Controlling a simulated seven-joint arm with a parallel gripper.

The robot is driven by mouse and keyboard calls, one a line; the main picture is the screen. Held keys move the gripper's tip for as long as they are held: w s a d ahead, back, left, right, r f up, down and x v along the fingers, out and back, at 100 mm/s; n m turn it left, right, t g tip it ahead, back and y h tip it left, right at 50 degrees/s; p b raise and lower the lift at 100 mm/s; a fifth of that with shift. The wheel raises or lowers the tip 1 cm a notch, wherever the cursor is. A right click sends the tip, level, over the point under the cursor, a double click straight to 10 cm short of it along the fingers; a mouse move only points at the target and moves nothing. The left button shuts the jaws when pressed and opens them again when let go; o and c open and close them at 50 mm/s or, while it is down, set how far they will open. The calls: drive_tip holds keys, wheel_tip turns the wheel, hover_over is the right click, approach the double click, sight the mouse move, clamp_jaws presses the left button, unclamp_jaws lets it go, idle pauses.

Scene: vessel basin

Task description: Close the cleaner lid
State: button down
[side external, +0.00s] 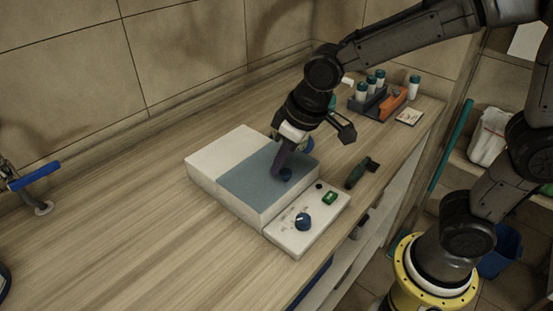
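The cleaner (218,180) is a low white box on the wooden counter, with a control panel at its front right. A flat grey-blue surface, which looks like the lid (250,182), covers the right part of its top; the left part is white. A small dark round knob (286,174) stands on the grey-blue surface near its right side. My gripper (314,150) is over the right edge of the cleaner, fingers spread and apparently empty. One finger reaches down beside the knob; I cannot tell if they touch. The other finger is out to the right. The gripper hides the box's far right corner.
The control panel (294,235) has a dark blue dial and a green switch. A dark green tool (362,172) lies right of the cleaner. A rack (368,101) with capped bottles stands at the back right. The counter left of the cleaner is clear up to a blue-handled tap (36,176).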

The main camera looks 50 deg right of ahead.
sight(254, 170)
drive_tip(key=shift+f, duration=0.1)
drive_tip(key=w, duration=0.2)
drive_tip(key=w+a+r, duration=0.1)
drive_tip(key=shift+w+r, duration=0.1)
drive_tip(key=shift+w, duration=0.25)
drive_tip(key=a+v, duration=0.1)
drive_tip(key=v, duration=0.8)
drive_tip(key=s+d+r+m+t, duration=0.2)
drive_tip(key=s+d+r, duration=0.1)
drive_tip(key=s+d, duration=0.4)
drive_tip(key=s+d+f, duration=0.2)
drive_tip(key=s+f, duration=0.1)
drive_tip(key=s, duration=0.2)
drive_tip(key=s+d+f+m+h, duration=0.1)
drive_tip(key=s+d+f, duration=0.2)
drive_tip(key=s, duration=0.3)
drive_tip(key=shift+f, duration=0.7)
